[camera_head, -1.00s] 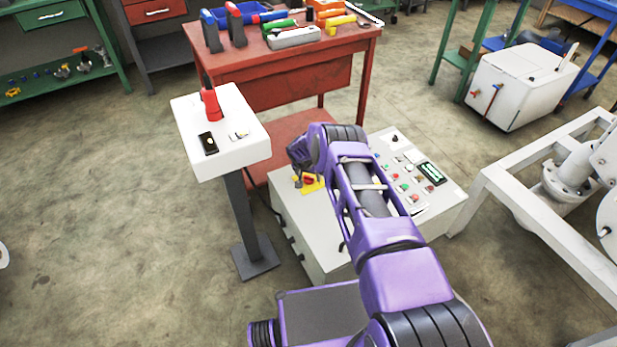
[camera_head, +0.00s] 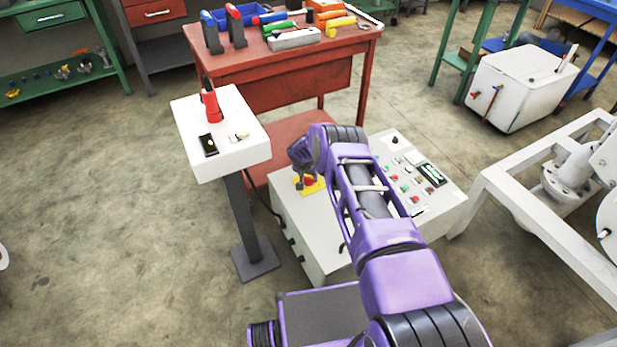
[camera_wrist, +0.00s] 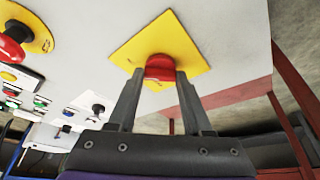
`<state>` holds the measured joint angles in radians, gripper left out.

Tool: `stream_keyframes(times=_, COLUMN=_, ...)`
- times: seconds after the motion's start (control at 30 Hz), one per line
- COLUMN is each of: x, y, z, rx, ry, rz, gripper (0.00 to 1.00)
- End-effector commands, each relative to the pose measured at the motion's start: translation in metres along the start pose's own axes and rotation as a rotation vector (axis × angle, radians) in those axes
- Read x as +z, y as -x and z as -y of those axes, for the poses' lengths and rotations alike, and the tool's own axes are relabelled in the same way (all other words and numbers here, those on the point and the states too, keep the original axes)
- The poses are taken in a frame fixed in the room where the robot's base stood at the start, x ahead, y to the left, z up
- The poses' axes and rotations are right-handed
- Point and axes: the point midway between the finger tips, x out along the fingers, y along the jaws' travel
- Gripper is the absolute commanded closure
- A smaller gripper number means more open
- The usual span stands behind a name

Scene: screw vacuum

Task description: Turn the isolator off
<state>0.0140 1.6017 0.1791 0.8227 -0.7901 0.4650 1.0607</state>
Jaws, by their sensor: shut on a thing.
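The isolator is a red knob (camera_wrist: 159,67) on a square yellow plate (camera_wrist: 133,48) on the white control box. In the wrist view my gripper (camera_wrist: 158,78) has one finger on each side of the red knob and is shut on it. In the head view the yellow plate (camera_head: 318,186) and red knob (camera_head: 309,181) show at the left of the box top (camera_head: 345,215), beside my gripper (camera_head: 301,180). My arm covers part of the box. The exact angle of the knob is hard to tell.
The box also carries a red mushroom button on a yellow disc (camera_wrist: 38,36) and several small buttons (camera_head: 405,189). A white pedestal (camera_head: 225,150) with a red item stands to the left. A red workbench (camera_head: 275,70) stands behind.

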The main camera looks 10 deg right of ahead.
Motion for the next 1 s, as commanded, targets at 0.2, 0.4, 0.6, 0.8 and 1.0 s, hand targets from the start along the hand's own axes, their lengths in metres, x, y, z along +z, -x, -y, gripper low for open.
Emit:
stream_keyframes(times=0.2, x=-0.0011, y=0.0005, z=-0.0016, rx=-0.042, ry=0.1, rz=-0.001, gripper=1.0)
stream_keyframes(times=0.4, x=-0.0012, y=-0.0001, z=-0.0034, rx=-0.106, ry=0.251, rz=0.0, gripper=1.0)
stream_keyframes(times=0.6, x=-0.0016, y=-0.0004, z=-0.0045, rx=-0.181, ry=0.424, rz=0.0, gripper=1.0)
stream_keyframes(times=0.8, x=-0.0022, y=-0.0008, z=-0.005, rx=-0.254, ry=0.596, rz=-0.001, gripper=1.0)
stream_keyframes(times=1.0, x=-0.0029, y=-0.0011, z=-0.0055, rx=-0.327, ry=0.772, rz=-0.001, gripper=1.0)
